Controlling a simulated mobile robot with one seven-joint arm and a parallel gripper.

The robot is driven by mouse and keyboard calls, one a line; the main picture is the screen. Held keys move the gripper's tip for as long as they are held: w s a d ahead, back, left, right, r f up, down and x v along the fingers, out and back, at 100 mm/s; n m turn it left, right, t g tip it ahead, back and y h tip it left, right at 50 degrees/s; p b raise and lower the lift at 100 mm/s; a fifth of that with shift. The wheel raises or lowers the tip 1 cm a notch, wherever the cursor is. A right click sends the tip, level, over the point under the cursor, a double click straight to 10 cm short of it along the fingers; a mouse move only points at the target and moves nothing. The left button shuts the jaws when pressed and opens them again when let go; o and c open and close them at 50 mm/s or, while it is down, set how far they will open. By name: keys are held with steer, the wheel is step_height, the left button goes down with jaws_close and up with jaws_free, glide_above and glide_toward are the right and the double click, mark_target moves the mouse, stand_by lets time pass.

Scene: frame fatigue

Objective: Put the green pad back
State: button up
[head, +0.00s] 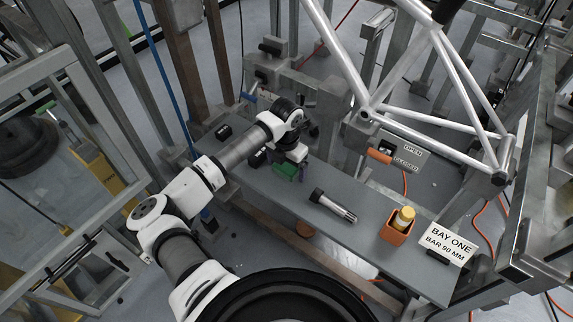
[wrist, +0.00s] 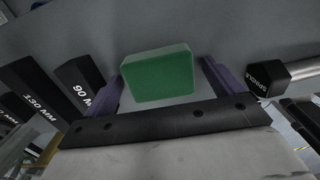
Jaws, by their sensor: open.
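The green pad (wrist: 158,75) is a small rounded block on the grey shelf. In the wrist view it sits between the purple fingers of my gripper (wrist: 165,85), with a gap showing on both sides. My gripper is open. In the head view the green pad (head: 284,170) shows beneath my gripper (head: 292,167), partly hidden by it. I cannot tell how far the fingers reach down beside it.
Black blocks marked 90 MM (wrist: 82,82) and 130 MM (wrist: 36,95) stand left of the pad. A spindle (head: 332,205) lies to its right. Farther right are an orange holder (head: 393,236) with a yellow bottle and a BAY ONE sign (head: 446,243). A white frame (head: 425,75) rises behind.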

mark_target(286, 166)
step_height(286, 166, up, 14)
steer(key=shift+s+b, duration=0.15)
steer(key=shift+b, duration=0.25)
stand_by(0.3)
